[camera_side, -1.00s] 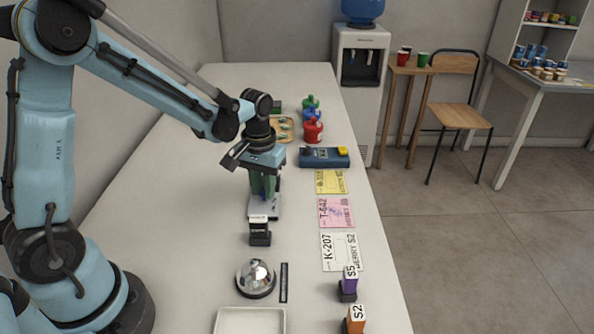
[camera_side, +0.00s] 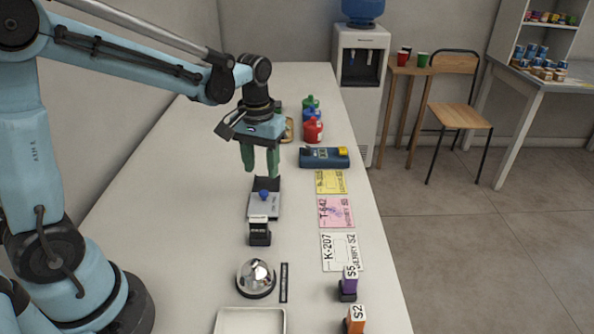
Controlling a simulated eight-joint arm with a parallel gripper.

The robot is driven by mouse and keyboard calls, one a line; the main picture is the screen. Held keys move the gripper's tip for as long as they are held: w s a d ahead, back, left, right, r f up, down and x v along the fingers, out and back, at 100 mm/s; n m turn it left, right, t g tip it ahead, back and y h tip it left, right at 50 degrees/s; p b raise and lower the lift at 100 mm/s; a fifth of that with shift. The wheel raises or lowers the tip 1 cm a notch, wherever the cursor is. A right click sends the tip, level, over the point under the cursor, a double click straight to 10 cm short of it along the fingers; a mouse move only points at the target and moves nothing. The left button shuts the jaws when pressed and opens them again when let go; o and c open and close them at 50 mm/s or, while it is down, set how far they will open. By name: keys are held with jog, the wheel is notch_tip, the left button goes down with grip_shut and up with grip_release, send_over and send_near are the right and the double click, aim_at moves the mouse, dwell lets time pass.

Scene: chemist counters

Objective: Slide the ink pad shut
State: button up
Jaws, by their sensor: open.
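The ink pad (camera_side: 264,207) lies on the counter in front of my gripper. It has a grey sliding part with a blue knob (camera_side: 263,194) on top, and a dark section shows at its far end. My gripper (camera_side: 261,173) is open and empty, its two green fingers pointing down above and just behind the far end of the pad. The fingers are apart from the knob. How far the cover sits from its end stop is hard to tell at this size.
A black stamp (camera_side: 260,232) stands just in front of the pad. A silver bell (camera_side: 256,278) and a white tray (camera_side: 250,320) are nearer. Cards (camera_side: 335,212) and a blue device (camera_side: 324,158) lie to the right. The counter left of the pad is clear.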

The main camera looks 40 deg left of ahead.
jog(key=shift+r, duration=2.8)
jog(key=shift+s, duration=0.1)
jog(key=s+d+m+t, duration=0.3)
jog(key=s+m+t, duration=0.1)
jog(key=s+t, duration=0.3)
jog(key=shift+s+d+f, duration=0.35)
jog(key=shift+s+f, duration=0.1)
jog(key=shift+s, duration=0.35)
